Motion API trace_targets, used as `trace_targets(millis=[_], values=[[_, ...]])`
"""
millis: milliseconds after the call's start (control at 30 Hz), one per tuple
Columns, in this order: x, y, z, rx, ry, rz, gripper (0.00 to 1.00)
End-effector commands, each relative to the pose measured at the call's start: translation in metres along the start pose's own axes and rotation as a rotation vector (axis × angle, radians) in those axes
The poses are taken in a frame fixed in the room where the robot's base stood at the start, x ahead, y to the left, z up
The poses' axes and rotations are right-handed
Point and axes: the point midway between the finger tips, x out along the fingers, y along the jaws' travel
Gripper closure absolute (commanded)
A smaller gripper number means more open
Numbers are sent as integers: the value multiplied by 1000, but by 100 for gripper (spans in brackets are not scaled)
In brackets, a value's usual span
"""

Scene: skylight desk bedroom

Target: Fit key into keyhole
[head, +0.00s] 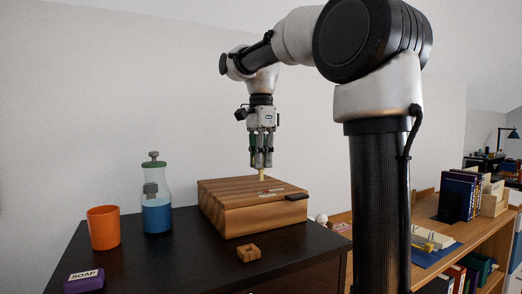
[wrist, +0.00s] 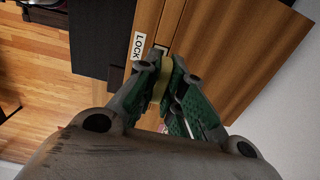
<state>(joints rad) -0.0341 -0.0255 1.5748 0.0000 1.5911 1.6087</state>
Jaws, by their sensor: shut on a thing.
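My gripper (head: 262,163) points down over the lid of a wooden box (head: 250,217). It is shut on a small pale yellow key (head: 262,175), which stands upright below the fingertips. The key (wrist: 159,82) also shows between the green-padded fingers in the wrist view. Its lower end is close to the lid; I cannot tell whether it touches. A white LOCK label (wrist: 138,46) lies on the box lid beside the fingertips. A small dark-edged spot next to the label may be the keyhole, but the fingers and key partly hide it.
The box stands on a dark desk (head: 190,263). A bottle of blue liquid (head: 156,200), an orange cup (head: 103,228) and a purple SOAP block (head: 84,281) are at left. A small notched wooden block (head: 248,253) lies in front. A wooden shelf with books (head: 457,196) is at right.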

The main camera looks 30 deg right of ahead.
Motion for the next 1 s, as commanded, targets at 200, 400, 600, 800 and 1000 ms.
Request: trace_targets(millis=[200,400,600,800,1000], values=[[16,0,0,0,0,2,100],[21,0,0,0,0,-1,100],[22,0,0,0,0,-1,100],[22,0,0,0,0,0,100],[22,0,0,0,0,0,100]])
